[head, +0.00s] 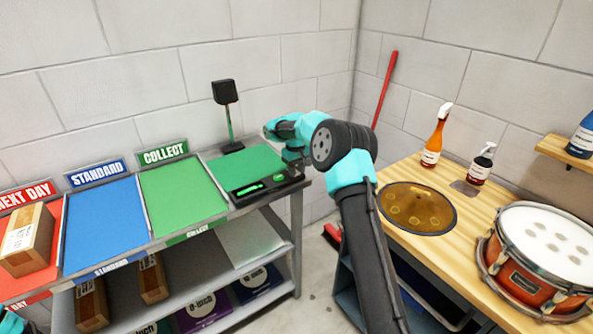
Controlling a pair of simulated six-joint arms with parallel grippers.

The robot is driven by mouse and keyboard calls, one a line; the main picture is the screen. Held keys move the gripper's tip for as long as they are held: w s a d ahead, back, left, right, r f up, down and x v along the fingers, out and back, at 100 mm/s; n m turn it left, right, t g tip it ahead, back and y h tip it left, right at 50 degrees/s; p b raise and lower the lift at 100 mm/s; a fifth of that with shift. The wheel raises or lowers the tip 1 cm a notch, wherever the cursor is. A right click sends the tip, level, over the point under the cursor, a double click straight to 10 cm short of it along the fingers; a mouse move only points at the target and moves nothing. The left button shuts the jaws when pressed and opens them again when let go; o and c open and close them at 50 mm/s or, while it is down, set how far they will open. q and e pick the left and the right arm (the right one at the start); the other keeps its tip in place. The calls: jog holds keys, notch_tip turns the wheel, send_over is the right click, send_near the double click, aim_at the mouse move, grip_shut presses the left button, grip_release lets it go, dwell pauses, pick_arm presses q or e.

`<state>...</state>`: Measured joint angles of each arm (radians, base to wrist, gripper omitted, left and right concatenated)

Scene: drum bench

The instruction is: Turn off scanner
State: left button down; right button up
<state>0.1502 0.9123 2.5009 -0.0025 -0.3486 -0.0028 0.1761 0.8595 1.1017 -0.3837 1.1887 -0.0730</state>
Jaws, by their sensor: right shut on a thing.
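The scanner has a green pad (247,163), a black head on a thin post (225,93) behind it, and a black front panel (262,188) with lit green marks. It stands at the right end of the grey sorting bench. My right gripper (294,168) points down at the right end of the front panel. It is shut on a small part of the scanner there, which the gripper mostly hides. Only a small turquoise piece of my left arm shows in the bottom left corner; its gripper is out of view.
Green, blue and red bays hold signs, and a cardboard box (28,240) lies on the red bay. Boxes sit on the lower shelf.

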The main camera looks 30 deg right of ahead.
jog(key=shift+w+r+g, duration=0.15)
jog(key=shift+w+g, duration=0.15)
jog(key=shift+g, duration=0.8)
jog(key=o, duration=0.9)
jog(key=shift+o, duration=0.2)
